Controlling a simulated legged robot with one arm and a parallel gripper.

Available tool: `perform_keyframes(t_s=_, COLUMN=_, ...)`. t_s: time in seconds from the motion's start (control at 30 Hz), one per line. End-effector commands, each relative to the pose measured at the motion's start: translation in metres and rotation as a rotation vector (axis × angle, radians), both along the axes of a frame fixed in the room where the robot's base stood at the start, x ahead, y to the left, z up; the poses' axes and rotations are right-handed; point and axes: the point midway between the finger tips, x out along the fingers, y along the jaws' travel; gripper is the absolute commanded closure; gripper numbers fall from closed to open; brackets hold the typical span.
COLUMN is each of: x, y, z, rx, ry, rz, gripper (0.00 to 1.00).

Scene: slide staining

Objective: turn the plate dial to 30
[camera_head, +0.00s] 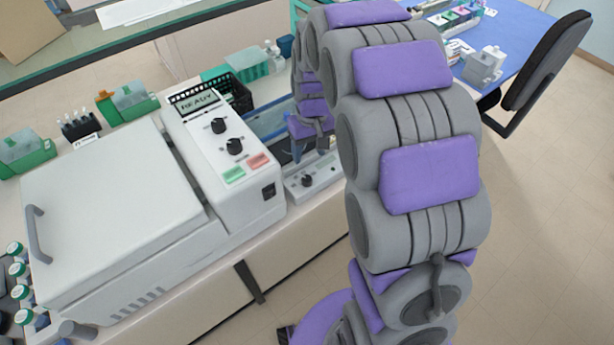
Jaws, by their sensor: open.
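A low light-grey unit with a black dial (307,180) on its front panel stands at the right of the large white machine. It appears to be the plate unit; the dial's scale and setting are too small to read. My gripper (311,150) is just above and behind this dial, pointing down, open and apart from it as far as I can tell. Its far side and part of the plate unit are hidden by my arm.
The white machine (110,205) has a READY display (198,101), two black knobs (234,146), and green (234,175) and red buttons. A black basket (235,95) stands behind it. A blue table (520,35) and black chair (545,60) are at right; the floor between is clear.

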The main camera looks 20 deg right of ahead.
Motion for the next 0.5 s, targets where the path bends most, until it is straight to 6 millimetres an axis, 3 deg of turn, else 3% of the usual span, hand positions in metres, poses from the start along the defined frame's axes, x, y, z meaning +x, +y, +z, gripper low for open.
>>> perform_keyframes(t_s=0.3, x=-0.002, y=0.003, z=-0.065, rx=0.001, ry=0.004, rz=-0.001, gripper=0.42)
perform_keyframes(t_s=0.5, x=-0.001, y=0.005, z=-0.094, rx=0.001, ry=0.0, rz=0.0, gripper=0.42)
